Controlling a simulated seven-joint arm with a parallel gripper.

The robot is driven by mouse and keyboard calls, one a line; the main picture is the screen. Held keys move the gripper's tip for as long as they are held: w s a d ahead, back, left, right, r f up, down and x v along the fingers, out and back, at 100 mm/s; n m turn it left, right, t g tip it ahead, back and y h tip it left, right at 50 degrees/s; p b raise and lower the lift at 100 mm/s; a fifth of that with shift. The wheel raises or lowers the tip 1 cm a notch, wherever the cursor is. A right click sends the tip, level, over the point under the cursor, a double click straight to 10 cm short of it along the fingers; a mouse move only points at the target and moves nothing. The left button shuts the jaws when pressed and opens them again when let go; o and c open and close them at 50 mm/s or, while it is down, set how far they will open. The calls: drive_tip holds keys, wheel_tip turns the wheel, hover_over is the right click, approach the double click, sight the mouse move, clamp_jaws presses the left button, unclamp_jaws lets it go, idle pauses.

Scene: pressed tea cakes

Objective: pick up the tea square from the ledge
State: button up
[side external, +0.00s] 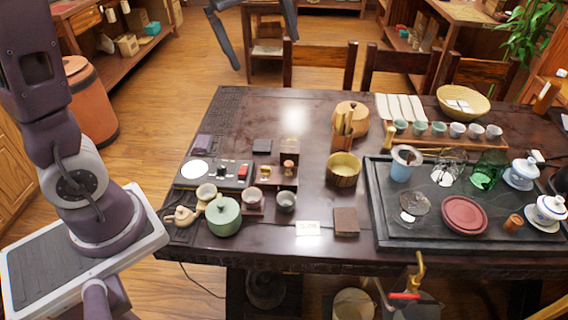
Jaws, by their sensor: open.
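Which piece is the tea square is not certain. A flat brown square (346,221) lies on the table near its front edge. A low dark stand (286,184) that may be the ledge holds small items, including a mushroom-shaped piece. What looks like my gripper (264,55) hangs at the top edge, partly cut off, with its two dark fingers spread and nothing between them. It appears well above and away from these pieces.
A dark tea tray (385,215) with glassware fills the right.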

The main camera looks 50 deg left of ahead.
drive_tip(key=s+d+m, duration=0.2)
drive_tip(key=s+m, duration=0.2)
drive_tip(key=s, duration=0.2)
drive_tip(key=s+d+m+t, duration=0.1)
drive_tip(key=s+d+m, duration=0.2)
drive_tip(key=s, duration=0.3)
drive_tip(key=shift+s+d+r+m, duration=0.15)
drive_tip(key=shift+s+r+m, duration=0.2)
drive_tip(key=shift+m, duration=0.35)
drive_tip(key=s+f+m, duration=0.1)
drive_tip(key=s+m, duration=0.1)
drive_tip(key=s+d+f+m+t+y, duration=0.1)
drive_tip(key=s+f+m, duration=0.1)
drive_tip(key=s, duration=0.1)
drive_tip(key=s+f+m, duration=0.1)
drive_tip(key=s+m, duration=0.1)
drive_tip(key=s, duration=0.1)
drive_tip(key=shift+d+f+t+y, duration=0.15)
drive_tip(key=shift+t+y, duration=0.15)
drive_tip(key=shift+t, duration=0.1)
drive_tip(key=shift+c, duration=0.9)
drive_tip(key=shift+s+f+m, duration=0.15)
drive_tip(key=shift+s+m, duration=0.05)
drive_tip(key=shift+m, duration=0.2)
drive_tip(key=c, duration=0.4)
drive_tip(key=shift+c, duration=1.3)
